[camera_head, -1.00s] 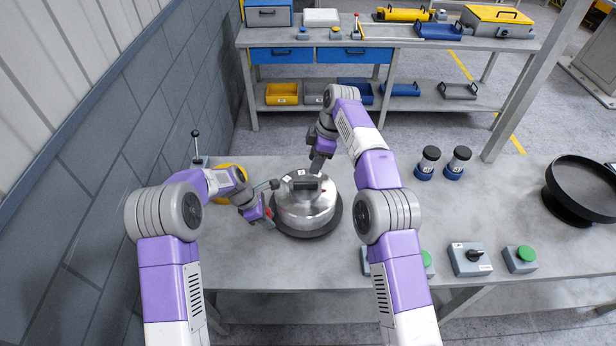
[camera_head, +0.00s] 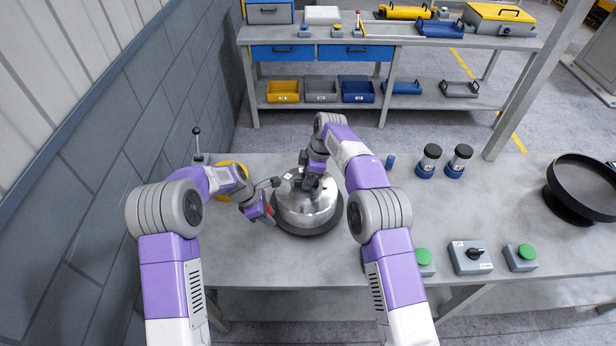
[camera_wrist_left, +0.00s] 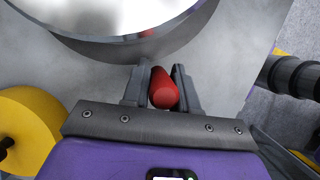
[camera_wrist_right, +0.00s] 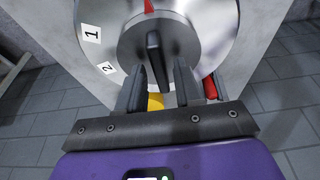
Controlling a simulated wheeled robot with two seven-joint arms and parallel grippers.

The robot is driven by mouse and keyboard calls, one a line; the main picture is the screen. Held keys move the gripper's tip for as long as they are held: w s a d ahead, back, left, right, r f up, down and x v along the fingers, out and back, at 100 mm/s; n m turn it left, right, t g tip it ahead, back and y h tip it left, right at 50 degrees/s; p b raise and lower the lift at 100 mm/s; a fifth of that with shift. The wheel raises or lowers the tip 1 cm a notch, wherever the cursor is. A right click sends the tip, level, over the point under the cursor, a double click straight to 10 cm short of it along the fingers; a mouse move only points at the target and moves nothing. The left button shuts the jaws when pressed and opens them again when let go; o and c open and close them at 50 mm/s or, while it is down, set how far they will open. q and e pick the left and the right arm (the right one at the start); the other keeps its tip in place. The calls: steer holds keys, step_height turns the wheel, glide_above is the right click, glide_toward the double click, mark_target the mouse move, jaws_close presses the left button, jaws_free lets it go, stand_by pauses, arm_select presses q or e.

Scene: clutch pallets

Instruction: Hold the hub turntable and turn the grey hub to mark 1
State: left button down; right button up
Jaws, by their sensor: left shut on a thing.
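The hub turntable (camera_head: 318,215) is a shiny silver drum on a dark round base. My left gripper (camera_wrist_left: 162,80) is shut on its red side handle (camera_wrist_left: 164,92), which shows red at the drum's left in the head view (camera_head: 268,211). The grey hub (camera_wrist_right: 182,42) is a round disc with a black bar (camera_wrist_right: 155,55) across it. My right gripper (camera_wrist_right: 160,72) is open, with its fingers either side of the bar and gaps visible. Mark 1 (camera_wrist_right: 92,33) and mark 2 (camera_wrist_right: 106,68) are white labels left of the hub.
A yellow round thing (camera_wrist_left: 25,125) stands left of the turntable, near a lever (camera_head: 197,145). Two dark-capped jars (camera_head: 430,160), a black round pan (camera_head: 580,190) and button boxes (camera_head: 471,257) are to the right. The bench front is clear.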

mark_target(317, 180)
jaws_close()
steer(key=shift+o, duration=1.3)
jaws_free()
steer(key=v, duration=1.2)
